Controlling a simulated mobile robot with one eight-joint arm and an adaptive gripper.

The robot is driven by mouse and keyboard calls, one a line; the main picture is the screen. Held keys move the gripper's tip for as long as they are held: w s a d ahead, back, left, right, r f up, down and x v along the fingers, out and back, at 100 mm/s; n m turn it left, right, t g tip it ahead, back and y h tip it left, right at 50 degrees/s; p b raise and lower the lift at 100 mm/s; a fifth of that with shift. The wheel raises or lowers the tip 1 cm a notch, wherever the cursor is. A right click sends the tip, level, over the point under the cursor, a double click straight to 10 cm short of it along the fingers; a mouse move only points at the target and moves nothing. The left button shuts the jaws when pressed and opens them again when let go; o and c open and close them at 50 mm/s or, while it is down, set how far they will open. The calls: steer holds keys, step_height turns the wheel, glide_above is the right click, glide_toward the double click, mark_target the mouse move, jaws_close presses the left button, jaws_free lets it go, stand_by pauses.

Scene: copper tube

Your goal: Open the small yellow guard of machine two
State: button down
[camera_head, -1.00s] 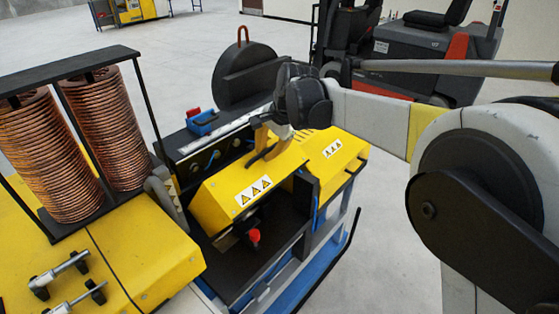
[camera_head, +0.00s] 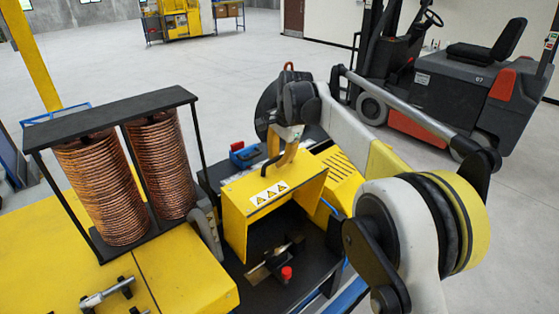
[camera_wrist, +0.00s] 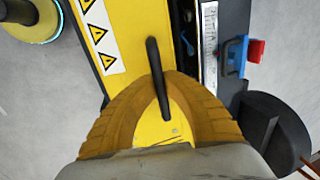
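In the wrist view the guard (camera_wrist: 140,25) lies below my gripper. My gripper (camera_head: 284,152) is at the guard's top. In the wrist view the yellow fingers (camera_wrist: 163,78) close in on both sides of the black bar handle (camera_wrist: 154,58) and appear shut on it. Part of the handle (camera_head: 268,164) shows in the head view. A red knob (camera_head: 286,273) and a metal piece (camera_head: 268,262) show inside the bay.
A rack of copper coils (camera_head: 122,185) stands left of the guard. A slotted yellow cover (camera_head: 340,175) is to its right. A blue and red clamp (camera_head: 243,154) sits behind. A forklift (camera_head: 470,90) stands at the back right; the floor between is clear.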

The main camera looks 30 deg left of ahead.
steer(key=c, duration=1.5)
jaws_free()
steer(key=shift+d, duration=0.1)
steer(key=shift+o, duration=0.2)
steer(key=v, duration=1.2)
steer(key=shift+s, duration=0.1)
